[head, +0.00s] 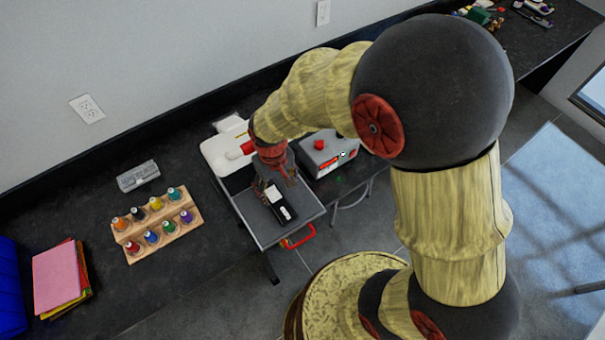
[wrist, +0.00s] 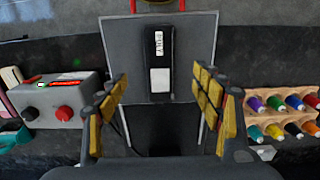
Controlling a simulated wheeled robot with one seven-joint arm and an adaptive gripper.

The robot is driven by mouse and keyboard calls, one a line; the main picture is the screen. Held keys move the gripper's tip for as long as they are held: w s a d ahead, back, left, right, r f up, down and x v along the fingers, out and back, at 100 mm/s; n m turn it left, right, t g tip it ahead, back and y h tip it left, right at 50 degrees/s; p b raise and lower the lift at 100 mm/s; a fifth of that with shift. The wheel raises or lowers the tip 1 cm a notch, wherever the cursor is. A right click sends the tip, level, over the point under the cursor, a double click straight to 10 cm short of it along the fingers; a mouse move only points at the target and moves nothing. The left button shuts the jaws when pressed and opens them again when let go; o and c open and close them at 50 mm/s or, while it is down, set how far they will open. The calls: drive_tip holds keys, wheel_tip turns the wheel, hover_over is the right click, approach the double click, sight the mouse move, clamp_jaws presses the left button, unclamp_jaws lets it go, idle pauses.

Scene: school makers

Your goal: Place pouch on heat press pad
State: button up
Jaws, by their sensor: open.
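The pouch (head: 284,211) is black with white label patches. It lies flat on the grey heat press pad (head: 304,190), well inside its edges. In the wrist view the pouch (wrist: 160,63) lies lengthwise near the middle of the pad (wrist: 122,52). My gripper (head: 275,186) is just above the pad, at the end of the pouch nearer the press. In the wrist view its two yellow-padded fingers (wrist: 160,84) are spread wide with nothing held between them. The pouch shows between and beyond the fingertips, and neither finger visibly touches it. The exact gap in height is unclear.
A grey box with a red knob (head: 323,152) stands right beside the pad. The white press body (head: 222,152) is behind it. A wooden rack of coloured bottles (head: 158,226) stands to the left. A red handle (head: 300,237) sticks out at the pad's front edge.

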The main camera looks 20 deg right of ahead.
drive_tip(key=s+d+r+m+t, duration=0.1)
drive_tip(key=s+d+r, duration=0.3)
drive_tip(key=r, duration=0.4)
drive_tip(key=s+d+r+m+t, duration=0.1)
drive_tip(key=s+d+r, duration=0.3)
drive_tip(key=r, duration=0.5)
drive_tip(key=s+d+r+m+t, duration=0.1)
drive_tip(key=s+d+r+t, duration=0.2)
drive_tip(key=r, duration=0.6)
drive_tip(key=shift+s+d+r+t, duration=0.2)
drive_tip(key=shift+s+d+t, duration=0.1)
drive_tip(key=shift+s+d, duration=0.15)
